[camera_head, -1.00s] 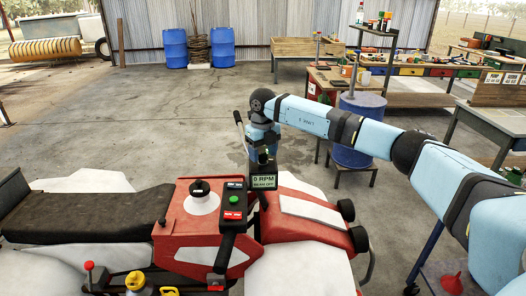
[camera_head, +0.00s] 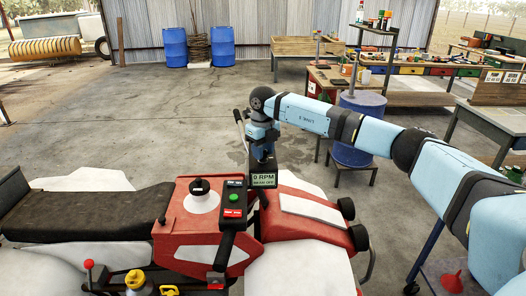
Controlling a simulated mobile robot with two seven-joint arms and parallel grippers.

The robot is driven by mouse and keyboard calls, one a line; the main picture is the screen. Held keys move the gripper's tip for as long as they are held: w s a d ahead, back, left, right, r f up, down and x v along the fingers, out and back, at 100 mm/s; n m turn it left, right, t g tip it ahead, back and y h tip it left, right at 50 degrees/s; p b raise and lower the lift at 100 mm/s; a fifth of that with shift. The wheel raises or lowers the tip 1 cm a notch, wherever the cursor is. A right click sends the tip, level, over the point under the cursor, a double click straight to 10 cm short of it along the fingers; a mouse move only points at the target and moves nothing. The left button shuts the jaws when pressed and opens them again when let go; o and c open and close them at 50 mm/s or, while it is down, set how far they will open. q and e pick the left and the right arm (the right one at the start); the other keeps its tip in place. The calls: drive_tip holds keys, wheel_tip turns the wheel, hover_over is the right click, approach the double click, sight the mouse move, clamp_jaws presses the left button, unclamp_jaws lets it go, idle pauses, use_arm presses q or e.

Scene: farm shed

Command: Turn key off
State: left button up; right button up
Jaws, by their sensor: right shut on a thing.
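My right arm reaches in from the right, and my right gripper (camera_head: 263,153) points down just behind the small display (camera_head: 264,180) on the red vehicle (camera_head: 205,225). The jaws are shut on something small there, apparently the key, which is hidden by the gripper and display. The display reads "0 RPM", with a second line that seems to read "BEAM OFF". A black control panel (camera_head: 233,205) with green and red buttons sits left of the display. My left gripper is not in view.
A blue drum (camera_head: 357,125) and workbenches stand behind.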

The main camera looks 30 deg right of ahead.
drive_tip(key=n+b, duration=0.1)
drive_tip(key=n, duration=0.9)
drive_tip(key=shift+b, duration=0.4)
idle(0.4)
drive_tip(key=o, duration=0.9)
drive_tip(key=shift+o, duration=0.2)
drive_tip(key=shift+r, duration=0.1)
wheel_tip(320, 180, up, 14)
drive_tip(key=b, duration=0.1)
drive_tip(key=shift+f, duration=0.2)
